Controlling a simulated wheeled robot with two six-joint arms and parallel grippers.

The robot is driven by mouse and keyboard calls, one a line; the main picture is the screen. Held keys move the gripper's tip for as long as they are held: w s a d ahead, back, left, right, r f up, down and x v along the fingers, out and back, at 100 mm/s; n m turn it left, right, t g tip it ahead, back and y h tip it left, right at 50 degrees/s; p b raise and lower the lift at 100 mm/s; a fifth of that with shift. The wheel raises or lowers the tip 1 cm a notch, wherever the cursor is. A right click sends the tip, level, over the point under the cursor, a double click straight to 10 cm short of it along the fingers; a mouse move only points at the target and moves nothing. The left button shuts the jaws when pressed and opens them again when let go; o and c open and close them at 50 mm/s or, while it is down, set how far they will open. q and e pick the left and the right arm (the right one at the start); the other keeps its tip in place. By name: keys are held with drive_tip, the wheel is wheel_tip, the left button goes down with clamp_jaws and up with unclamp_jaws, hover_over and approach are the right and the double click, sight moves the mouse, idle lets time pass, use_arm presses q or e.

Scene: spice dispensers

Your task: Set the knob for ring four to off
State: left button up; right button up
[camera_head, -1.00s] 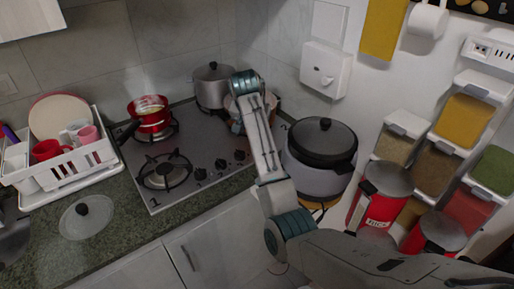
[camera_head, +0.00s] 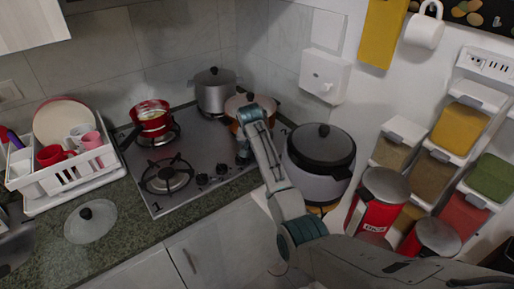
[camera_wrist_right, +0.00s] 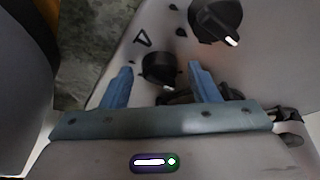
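The stovetop (camera_head: 208,146) has a row of black knobs along its front right edge; two of them (camera_head: 202,180) (camera_head: 221,168) show clearly in the head view. My right gripper (camera_head: 243,158) is low over the right end of that row, mostly hidden by its own wrist. In the right wrist view, its two blue fingers (camera_wrist_right: 160,82) are spread apart, with a black knob (camera_wrist_right: 160,69) between their tips; contact cannot be told. A dark mark resembling a 4 (camera_wrist_right: 142,38) lies beside this knob. Another knob (camera_wrist_right: 215,18) with a white pointer mark sits farther up right. My left gripper is out of view.
A red pot (camera_head: 152,118), a grey lidded pot (camera_head: 214,92) and an orange-brown pan (camera_head: 246,103) stand on the stove. A large lidded cooker (camera_head: 320,163) stands close right of my right arm. A dish rack (camera_head: 68,175) is at left.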

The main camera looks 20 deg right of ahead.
drive_tip(key=c, duration=0.9)
drive_tip(key=shift+o, duration=0.3)
drive_tip(key=shift+r+n+p, duration=0.25)
drive_tip(key=shift+n+p, duration=0.05)
drive_tip(key=shift+p, duration=0.35)
drive_tip(key=shift+d+f+n+p, duration=0.1)
drive_tip(key=shift+f+n+p, duration=0.05)
drive_tip(key=shift+n+p, duration=0.25)
drive_tip(key=o, duration=1)
drive_tip(key=shift+f, duration=0.1)
drive_tip(key=b+v, duration=0.2)
drive_tip(key=v, duration=0.9)
drive_tip(key=shift+s+d+b, duration=0.1)
drive_tip(key=shift+d+b, duration=0.05)
drive_tip(key=shift+b, duration=0.25)
drive_tip(key=shift+f, duration=0.15)
